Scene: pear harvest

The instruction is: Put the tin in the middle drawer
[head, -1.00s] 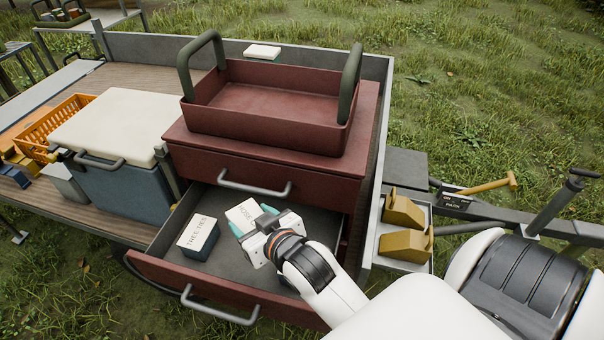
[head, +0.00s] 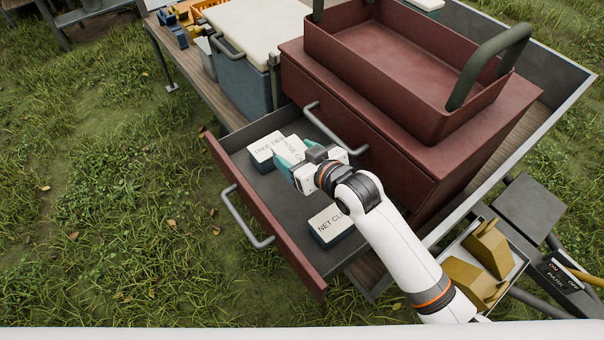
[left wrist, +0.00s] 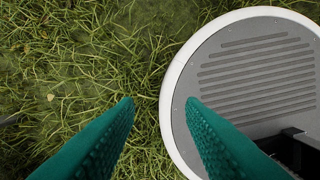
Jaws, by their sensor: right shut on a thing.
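The red chest (head: 350,120) has an open drawer (head: 300,258) under a closed one. In the head view, my right gripper (head: 287,156) is inside or just above the open drawer, shut on a white-topped tin marked HOSE (head: 297,146). The gripper partly hides this tin, and I cannot tell whether it touches the drawer floor. A tin marked TREE TIES (head: 264,147) stands close beside it. A tin marked NET CLI (head: 328,225) stands nearer the drawer's right end, its label partly covered by my arm. In the left wrist view, my left gripper (left wrist: 160,102) is open and empty above grass.
A red tray with green handles (head: 400,45) stands on the chest. A blue cooler with a white lid (head: 240,75) is left of it. Yellow objects (head: 480,265) sit in a side tray at the right. Grass is clear in front of the drawer.

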